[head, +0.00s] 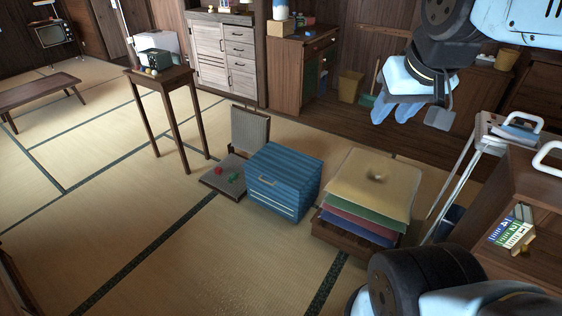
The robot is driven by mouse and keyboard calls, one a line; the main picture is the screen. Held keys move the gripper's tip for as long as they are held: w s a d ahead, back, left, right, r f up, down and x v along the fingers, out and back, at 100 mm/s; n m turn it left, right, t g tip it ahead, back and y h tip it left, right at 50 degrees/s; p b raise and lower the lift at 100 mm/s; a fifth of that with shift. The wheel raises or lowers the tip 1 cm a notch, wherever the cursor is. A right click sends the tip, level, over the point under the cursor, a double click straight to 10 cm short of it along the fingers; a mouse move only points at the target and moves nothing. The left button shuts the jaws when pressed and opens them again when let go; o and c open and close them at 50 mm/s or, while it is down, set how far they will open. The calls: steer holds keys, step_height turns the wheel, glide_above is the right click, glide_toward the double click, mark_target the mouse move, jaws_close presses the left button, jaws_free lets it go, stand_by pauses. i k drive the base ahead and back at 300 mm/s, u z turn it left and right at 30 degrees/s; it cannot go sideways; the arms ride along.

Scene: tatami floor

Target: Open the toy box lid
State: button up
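A blue box (285,180) with a striped top stands on the tatami near the middle of the head view. It looks like the toy box. Its top lies flat and looks shut, and a small pale handle shows on its front face. The inside is hidden. My gripper (397,112) hangs at the upper right, pointing down, to the right of the box and apart from it. I see nothing held.
A legless chair (249,128) with small red and green things on its seat stands left of the box. Stacked cushions (372,178) stand close on its right. A tall small table (160,80) is farther left. The tatami in front of the box is clear.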

mark_target(290, 169)
steer(key=i, duration=1.25)
steer(key=u, duration=0.5)
